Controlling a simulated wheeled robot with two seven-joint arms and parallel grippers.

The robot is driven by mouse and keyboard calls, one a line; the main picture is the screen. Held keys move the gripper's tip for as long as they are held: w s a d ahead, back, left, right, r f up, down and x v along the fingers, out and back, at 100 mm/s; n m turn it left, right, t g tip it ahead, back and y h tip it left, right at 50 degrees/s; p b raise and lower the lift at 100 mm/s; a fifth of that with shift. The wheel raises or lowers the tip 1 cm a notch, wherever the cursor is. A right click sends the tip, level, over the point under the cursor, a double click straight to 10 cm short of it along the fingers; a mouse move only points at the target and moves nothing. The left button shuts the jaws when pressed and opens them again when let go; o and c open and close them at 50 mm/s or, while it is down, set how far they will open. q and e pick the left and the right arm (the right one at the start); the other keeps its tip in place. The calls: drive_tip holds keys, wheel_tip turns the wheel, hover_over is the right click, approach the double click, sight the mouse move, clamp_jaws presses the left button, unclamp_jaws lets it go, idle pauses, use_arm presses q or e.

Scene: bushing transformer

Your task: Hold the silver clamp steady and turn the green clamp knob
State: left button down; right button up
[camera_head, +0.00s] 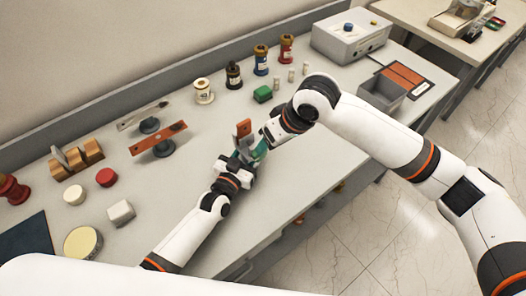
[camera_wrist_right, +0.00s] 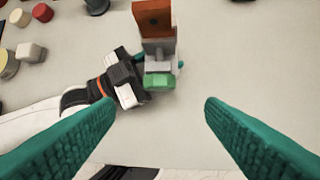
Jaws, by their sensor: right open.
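The silver clamp (camera_wrist_right: 158,54) is upright in the right wrist view, with an orange-brown plate (camera_wrist_right: 153,18) at its far end. The green clamp knob (camera_wrist_right: 159,82) is at its near end. My left gripper (camera_head: 246,163) is at the clamp from the lower left and looks shut on it; in the right wrist view a teal fingertip (camera_wrist_right: 180,65) shows on the clamp's right side, the rest of the fingers hidden. My right gripper (camera_wrist_right: 158,106) is open and empty, its teal fingers spread to both sides of the knob, not touching it. In the head view the right gripper (camera_head: 260,150) partly covers the clamp.
An orange bar on a stand (camera_head: 158,139) is left of the clamp. Several coloured bushings line the back, such as a white one (camera_head: 204,91). A green block (camera_head: 263,94) and a grey bin (camera_head: 382,95) are to the right.

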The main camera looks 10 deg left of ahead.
drive_tip(key=x, duration=0.8)
drive_tip(key=shift+a+f, duration=0.2)
drive_tip(key=shift+f, duration=0.05)
drive_tip(key=c, duration=1)
drive_tip(key=t+h, duration=0.2)
drive_tip(key=n+t+h, duration=0.1)
drive_tip(key=t+h, duration=0.1)
drive_tip(key=t, duration=0.1)
drive_tip(key=s+a+n+t+h, duration=0.1)
drive_tip(key=t+h, duration=0.1)
drive_tip(key=shift+f, duration=0.3)
drive_tip(key=shift+t+h, duration=0.3)
drive_tip(key=shift+h, duration=0.1)
